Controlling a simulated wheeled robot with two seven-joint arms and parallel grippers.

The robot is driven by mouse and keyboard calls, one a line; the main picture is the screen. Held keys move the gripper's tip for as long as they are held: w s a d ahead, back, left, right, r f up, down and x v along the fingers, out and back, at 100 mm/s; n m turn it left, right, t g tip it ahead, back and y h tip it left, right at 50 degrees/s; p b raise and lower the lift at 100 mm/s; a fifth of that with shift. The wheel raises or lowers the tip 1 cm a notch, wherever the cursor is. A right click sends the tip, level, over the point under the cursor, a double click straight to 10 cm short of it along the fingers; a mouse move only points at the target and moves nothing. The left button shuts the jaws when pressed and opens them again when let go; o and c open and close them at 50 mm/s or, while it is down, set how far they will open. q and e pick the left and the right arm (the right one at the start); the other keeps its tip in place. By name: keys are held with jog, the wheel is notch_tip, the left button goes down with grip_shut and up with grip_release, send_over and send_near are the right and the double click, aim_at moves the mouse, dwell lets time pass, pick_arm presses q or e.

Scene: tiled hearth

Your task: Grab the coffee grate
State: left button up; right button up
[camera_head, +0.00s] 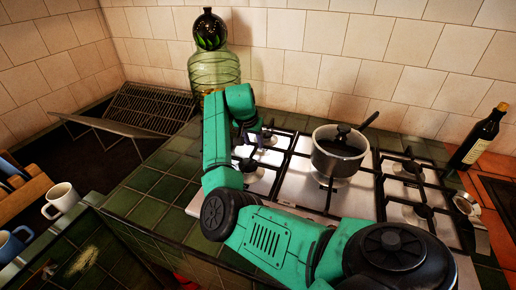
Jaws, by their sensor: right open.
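No thing in view can be singled out for certain as the coffee grate. Black pan grates (306,140) lie over the burners of the steel hob. A larger slanted wire grate (150,107) stands in the dark recess at the back left. My right gripper (262,138) is open over the left part of the hob, close to the back left burner. It is small and dark in the picture, so I cannot tell whether its fingers touch the grate there. My green right arm hides the front of the hob. My left gripper is not in view.
A steel pot (326,160) with a long handle stands mid-hob, right of my gripper. A dark bottle (479,137) stands at the right. White mug (61,198) and blue mug (12,244) are at the left. Green tiles left of the hob are clear.

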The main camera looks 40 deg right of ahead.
aim_at(255, 149)
jog(key=x, duration=0.4)
jog(key=shift+w+f+p, duration=0.1)
jog(key=shift+p, duration=0.2)
grip_shut()
dwell(0.9)
jog(key=shift+w+d, duration=0.1)
